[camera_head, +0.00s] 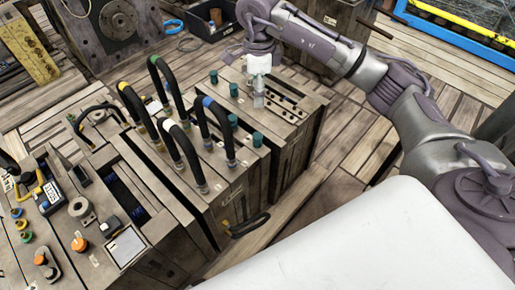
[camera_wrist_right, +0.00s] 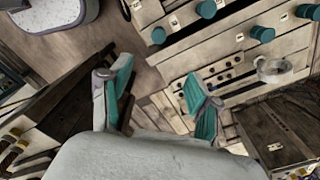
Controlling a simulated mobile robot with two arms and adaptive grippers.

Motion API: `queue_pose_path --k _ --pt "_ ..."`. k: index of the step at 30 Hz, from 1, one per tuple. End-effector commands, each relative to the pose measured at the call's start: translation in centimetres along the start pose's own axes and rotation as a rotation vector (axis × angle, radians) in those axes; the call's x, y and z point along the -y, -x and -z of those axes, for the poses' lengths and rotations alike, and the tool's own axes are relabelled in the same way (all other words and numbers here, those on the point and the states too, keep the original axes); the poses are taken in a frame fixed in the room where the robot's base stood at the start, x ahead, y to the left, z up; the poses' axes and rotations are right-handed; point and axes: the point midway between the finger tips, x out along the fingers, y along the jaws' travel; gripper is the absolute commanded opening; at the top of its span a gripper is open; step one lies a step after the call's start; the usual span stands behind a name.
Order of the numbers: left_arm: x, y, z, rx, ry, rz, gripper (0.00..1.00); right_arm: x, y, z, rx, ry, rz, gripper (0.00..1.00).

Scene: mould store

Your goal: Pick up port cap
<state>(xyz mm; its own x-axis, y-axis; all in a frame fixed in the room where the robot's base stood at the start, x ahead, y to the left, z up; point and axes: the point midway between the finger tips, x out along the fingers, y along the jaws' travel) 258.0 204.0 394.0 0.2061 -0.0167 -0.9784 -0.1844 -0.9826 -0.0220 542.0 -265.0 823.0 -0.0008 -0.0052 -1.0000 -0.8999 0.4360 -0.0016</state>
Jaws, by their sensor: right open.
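Several teal caps stand on the wooden-looking mould block: one at the back (camera_head: 214,77), one beside my right gripper (camera_head: 234,90), one further forward (camera_head: 257,139). The frames do not show which is the port cap meant. My right gripper (camera_head: 258,100) points down over the block's top, at its row of small holes. In the right wrist view its two teal-padded fingers (camera_wrist_right: 160,100) are spread apart with nothing between them. There, teal caps (camera_wrist_right: 158,35) (camera_wrist_right: 206,9) (camera_wrist_right: 262,34) lie beyond the fingertips, apart from them. My left gripper is out of view.
Black looped hoses (camera_head: 218,128) with coloured bands rise from the blocks left of the gripper. A black bin (camera_head: 212,25) stands at the back. Tools and an orange knob (camera_head: 79,243) lie front left. Plank floor (camera_head: 345,150) is open to the right of the block.

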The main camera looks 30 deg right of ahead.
Motion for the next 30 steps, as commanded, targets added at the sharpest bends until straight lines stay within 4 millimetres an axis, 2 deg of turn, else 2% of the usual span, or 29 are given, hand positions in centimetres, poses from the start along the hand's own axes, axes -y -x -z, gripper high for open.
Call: queue_pose_path --k 1,3,11,22,30 --pt "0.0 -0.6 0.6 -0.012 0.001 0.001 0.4 0.0 -2.3 -0.1 0.002 0.0 0.0 0.62" --pt "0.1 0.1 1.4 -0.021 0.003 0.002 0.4 0.0 -3.6 -0.1 0.002 0.001 -0.001 0.62" --pt "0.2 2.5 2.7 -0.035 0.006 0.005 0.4 -0.1 -5.7 -0.1 0.003 0.001 -0.003 0.62" --pt "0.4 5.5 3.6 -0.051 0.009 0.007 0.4 -0.2 -12.3 -0.2 0.003 0.0 -0.006 0.62" --pt "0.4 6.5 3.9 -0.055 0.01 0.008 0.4 -0.2 -14.4 -0.3 0.005 0.002 -0.004 0.62"
